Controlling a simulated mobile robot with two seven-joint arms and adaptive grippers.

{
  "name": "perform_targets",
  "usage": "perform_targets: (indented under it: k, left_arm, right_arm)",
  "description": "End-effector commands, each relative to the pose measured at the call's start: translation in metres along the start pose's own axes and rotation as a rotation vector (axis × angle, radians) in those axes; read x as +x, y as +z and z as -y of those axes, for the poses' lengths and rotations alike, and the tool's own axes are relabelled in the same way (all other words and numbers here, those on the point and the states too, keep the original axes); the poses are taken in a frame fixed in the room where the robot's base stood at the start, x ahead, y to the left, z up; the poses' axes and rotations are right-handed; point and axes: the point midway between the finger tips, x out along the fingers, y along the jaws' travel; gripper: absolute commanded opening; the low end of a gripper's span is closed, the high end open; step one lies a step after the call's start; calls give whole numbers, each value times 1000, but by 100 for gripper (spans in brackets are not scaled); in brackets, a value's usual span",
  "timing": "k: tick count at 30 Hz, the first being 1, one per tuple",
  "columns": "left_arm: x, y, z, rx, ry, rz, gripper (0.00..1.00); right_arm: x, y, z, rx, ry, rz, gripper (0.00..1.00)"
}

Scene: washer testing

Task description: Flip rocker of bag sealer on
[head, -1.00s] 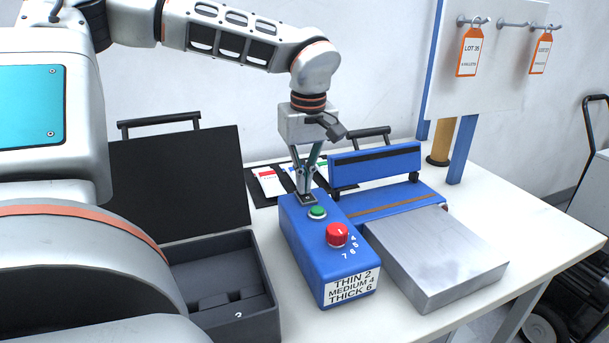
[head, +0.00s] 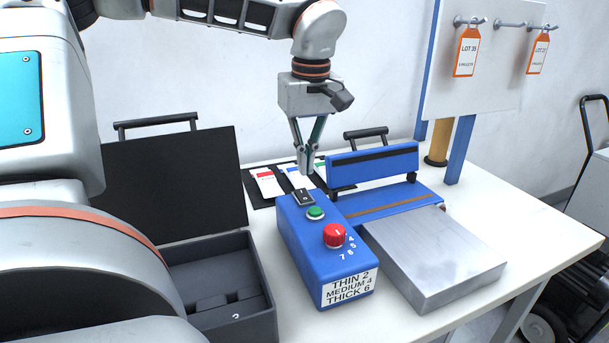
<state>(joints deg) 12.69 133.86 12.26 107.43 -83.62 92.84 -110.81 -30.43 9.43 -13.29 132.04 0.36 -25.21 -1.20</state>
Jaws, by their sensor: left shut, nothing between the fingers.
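The blue bag sealer (head: 318,268) stands on the white table. Its control box carries a black rocker (head: 304,197) at the far end of the top, a green button (head: 315,212) and a red dial (head: 335,236). The rocker is small, and I cannot tell which side is pressed. My left gripper (head: 306,172) is shut and empty, pointing down. Its tips are just above and behind the rocker, apart from it. My right gripper is not in view.
The sealer's blue sealing arm (head: 374,161) and metal plate (head: 435,258) are on the right. An open black case (head: 222,290) lies at the left. Colored cards (head: 268,182) lie behind the sealer. A board with orange lot tags (head: 466,52) stands at the back right.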

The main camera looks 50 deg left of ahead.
Motion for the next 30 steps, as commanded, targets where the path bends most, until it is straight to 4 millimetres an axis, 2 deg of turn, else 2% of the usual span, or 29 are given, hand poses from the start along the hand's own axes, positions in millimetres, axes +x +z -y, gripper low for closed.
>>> perform_targets:
  k: [3, 10, 15, 25, 30]
  left_arm:
    - [-25, -1, -1, -2, 2, -4, 0]
    - [-54, 0, 0, -1, -1, 0, 0]
    - [-61, 0, 0, 0, -3, 1, 0]
    - [-61, 0, 0, -7, -2, 2, 0]
    - [-62, -2, 2, -137, -11, 19, 0]
  right_arm:
    - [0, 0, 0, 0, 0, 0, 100]
    - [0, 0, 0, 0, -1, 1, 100]
    - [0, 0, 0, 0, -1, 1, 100]
    - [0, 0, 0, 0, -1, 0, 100]
    - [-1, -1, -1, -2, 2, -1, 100]
